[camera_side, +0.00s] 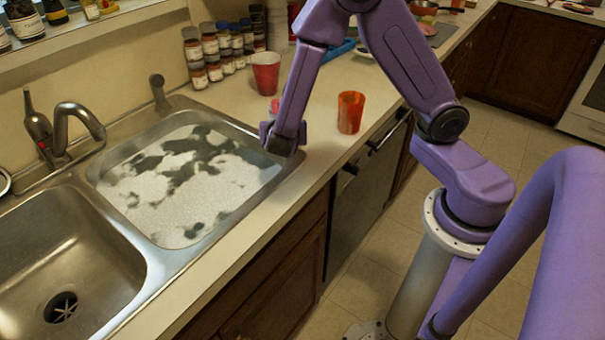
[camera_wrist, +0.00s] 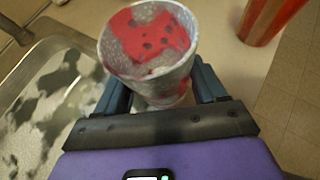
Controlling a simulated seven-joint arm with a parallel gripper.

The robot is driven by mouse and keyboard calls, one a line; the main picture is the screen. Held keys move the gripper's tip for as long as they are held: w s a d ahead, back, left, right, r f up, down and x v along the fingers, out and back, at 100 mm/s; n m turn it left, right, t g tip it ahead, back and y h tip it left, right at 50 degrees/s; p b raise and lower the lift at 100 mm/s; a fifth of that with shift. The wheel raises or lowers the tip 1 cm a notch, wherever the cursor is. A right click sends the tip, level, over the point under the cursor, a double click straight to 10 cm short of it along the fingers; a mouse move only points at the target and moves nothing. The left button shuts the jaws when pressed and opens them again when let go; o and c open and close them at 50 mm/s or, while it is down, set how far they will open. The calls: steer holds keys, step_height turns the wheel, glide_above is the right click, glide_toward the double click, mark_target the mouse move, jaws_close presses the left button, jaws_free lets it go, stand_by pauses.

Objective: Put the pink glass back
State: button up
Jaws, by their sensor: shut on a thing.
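The pink glass (camera_wrist: 150,42) is between the fingers of my gripper (camera_wrist: 160,88) in the wrist view, its open rim facing the camera. It has pale, cloudy walls and a pinkish-red patch with dark dots inside. My gripper is shut on it. In the side view my gripper (camera_side: 277,128) is at the right rim of the sink, by the counter. Only a small pink part of the glass (camera_side: 275,105) shows behind it there; its base is hidden, so I cannot tell whether it touches the counter.
An orange-red glass (camera_side: 350,112) stands on the counter right of my gripper; it also shows in the wrist view (camera_wrist: 268,18). A red-pink cup (camera_side: 265,72) stands behind, beside several spice jars (camera_side: 212,50). The sink basin (camera_side: 190,180) with foamy-looking contents lies left.

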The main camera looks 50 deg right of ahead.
steer(key=shift+s+d+r, duration=0.3)
steer(key=shift+s+d, duration=0.1)
steer(key=shift+s, duration=0.15)
steer(key=s+d+r+m+g+h, duration=0.1)
steer(key=s+d+r+m+g, duration=0.15)
steer(key=s+r, duration=0.4)
steer(key=s+d+r+m+g+h, duration=0.1)
steer(key=s+d+r+m+g, duration=0.15)
steer(key=s, duration=0.75)
steer(key=shift+m, duration=0.3)
steer(key=w+f, duration=0.3)
steer(key=w, duration=0.1)
steer(key=w+d+f, duration=0.1)
steer(key=w+f, duration=0.2)
steer(key=w, duration=0.2)
steer(key=w+f, duration=0.3)
steer(key=w, duration=0.1)
steer(key=shift+w+d+f, duration=0.3)
steer(key=shift+w+d, duration=0.05)
steer(key=shift+d, duration=0.05)
steer(key=shift+w+f, duration=0.15)
steer(key=shift+f, duration=1.5)
steer(key=shift+f, duration=0.15)
steer(key=o, duration=1.3)
